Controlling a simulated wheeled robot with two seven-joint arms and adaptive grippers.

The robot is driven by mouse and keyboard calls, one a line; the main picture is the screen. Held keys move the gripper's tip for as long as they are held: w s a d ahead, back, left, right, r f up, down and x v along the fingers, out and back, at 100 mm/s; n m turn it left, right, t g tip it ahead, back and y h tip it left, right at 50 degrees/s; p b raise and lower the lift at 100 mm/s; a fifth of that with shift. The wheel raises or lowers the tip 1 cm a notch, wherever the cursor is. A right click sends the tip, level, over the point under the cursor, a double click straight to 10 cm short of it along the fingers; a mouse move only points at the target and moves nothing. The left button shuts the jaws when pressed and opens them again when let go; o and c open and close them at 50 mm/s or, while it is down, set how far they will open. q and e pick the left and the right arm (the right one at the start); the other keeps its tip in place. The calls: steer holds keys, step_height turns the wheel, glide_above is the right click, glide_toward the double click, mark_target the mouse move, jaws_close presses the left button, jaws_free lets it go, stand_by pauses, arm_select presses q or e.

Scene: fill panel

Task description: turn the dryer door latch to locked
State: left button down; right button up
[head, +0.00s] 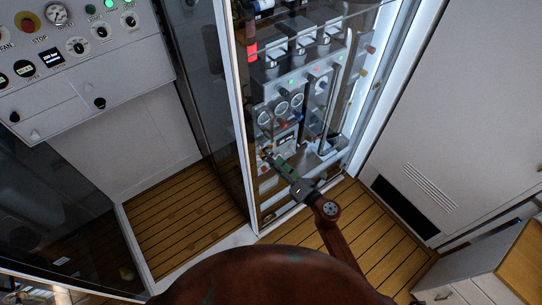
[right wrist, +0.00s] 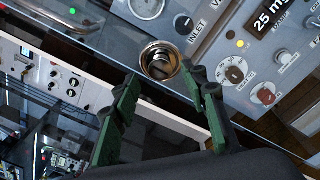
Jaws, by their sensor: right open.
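My right gripper (head: 270,158) reaches in front of the glazed cabinet in the head view. In the right wrist view, its two green fingers (right wrist: 165,88) are open and apart. A round, shiny metal knob (right wrist: 160,60) with a dark centre lies just beyond and between the fingertips. It may be the dryer door latch, but I see no label on it and cannot tell its turned position. The fingers do not appear closed on it. In the head view the gripper hides this spot. My left gripper is not in view.
The cabinet has a white upright frame (head: 236,110) and gauges and valves inside. A control panel (head: 75,60) with a red stop button (head: 28,22) is at the upper left. A white vented panel (head: 445,110) stands at the right. Slatted wooden floor (head: 185,220) is open below.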

mark_target(269, 153)
steer(key=x, duration=0.3)
steer(key=shift+w+a, duration=0.2)
steer(key=shift+c, duration=0.5)
jaws_close()
